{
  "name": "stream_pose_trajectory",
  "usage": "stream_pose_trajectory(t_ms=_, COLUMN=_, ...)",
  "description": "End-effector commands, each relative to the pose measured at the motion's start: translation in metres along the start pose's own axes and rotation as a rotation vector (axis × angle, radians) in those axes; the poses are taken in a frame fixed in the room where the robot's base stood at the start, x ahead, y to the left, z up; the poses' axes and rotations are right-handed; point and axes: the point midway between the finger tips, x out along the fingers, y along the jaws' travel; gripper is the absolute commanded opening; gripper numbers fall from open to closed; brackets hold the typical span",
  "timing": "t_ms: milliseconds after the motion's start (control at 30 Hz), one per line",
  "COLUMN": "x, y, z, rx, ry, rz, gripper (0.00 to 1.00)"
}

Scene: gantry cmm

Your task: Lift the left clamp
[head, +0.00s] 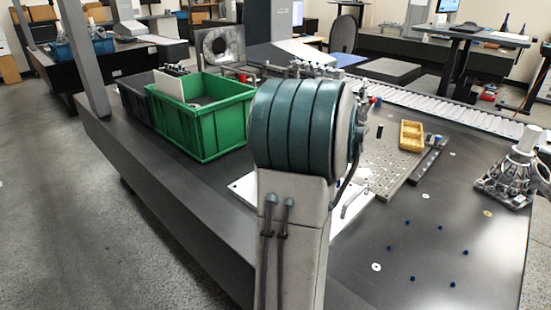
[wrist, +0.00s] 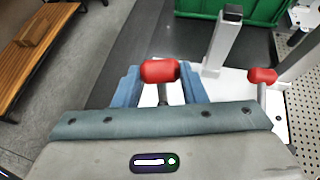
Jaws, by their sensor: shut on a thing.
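In the wrist view, the left clamp (wrist: 160,71) shows as a red handle grip on a dark stem. My gripper (wrist: 160,86) has its blue fingers on either side of the stem, just below the red grip, and is shut on it. A second clamp (wrist: 262,76) with a red grip stands apart to the right. A white plate (wrist: 232,82) lies below; it also shows in the head view (head: 243,187). In the head view my arm hides my gripper and the left clamp.
A green bin (head: 205,125) stands on the dark table (head: 175,175) left of my arm. A perforated metal plate (head: 385,165) with a yellow tray (head: 411,134) lies to the right. A grey upright post (wrist: 222,40) rises close to my gripper. A metal casting (head: 515,175) stands far right.

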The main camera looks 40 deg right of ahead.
Motion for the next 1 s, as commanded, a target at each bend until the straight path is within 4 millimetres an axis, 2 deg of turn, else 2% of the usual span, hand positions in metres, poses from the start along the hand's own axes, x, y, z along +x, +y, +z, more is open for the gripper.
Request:
stream_pose_trajectory(t_ms=267, x=0.000, y=0.000, z=-0.001, rx=0.002, ry=-0.001, rz=0.000, gripper=0.00)
stream_pose_trajectory(t_ms=300, x=-0.001, y=0.000, z=-0.001, rx=0.003, ry=0.000, rz=0.000, gripper=0.41)
stream_pose_trajectory(t_ms=367, x=-0.001, y=0.000, z=-0.001, rx=0.003, ry=0.000, rz=0.000, gripper=0.57)
stream_pose_trajectory(t_ms=400, x=-0.001, y=0.000, z=-0.001, rx=0.003, ry=0.000, rz=0.000, gripper=0.60)
stream_pose_trajectory(t_ms=667, x=-0.001, y=0.000, z=-0.001, rx=0.002, ry=0.000, rz=0.000, gripper=0.60)
stream_pose_trajectory(t_ms=767, x=-0.007, y=0.000, z=0.000, rx=0.002, ry=0.000, rz=-0.001, gripper=0.60)
stream_pose_trajectory(t_ms=867, x=-0.022, y=-0.001, z=0.001, rx=0.003, ry=-0.001, rz=-0.004, gripper=0.60)
stream_pose_trajectory(t_ms=1000, x=-0.053, y=-0.001, z=0.002, rx=0.003, ry=-0.001, rz=-0.006, gripper=0.60)
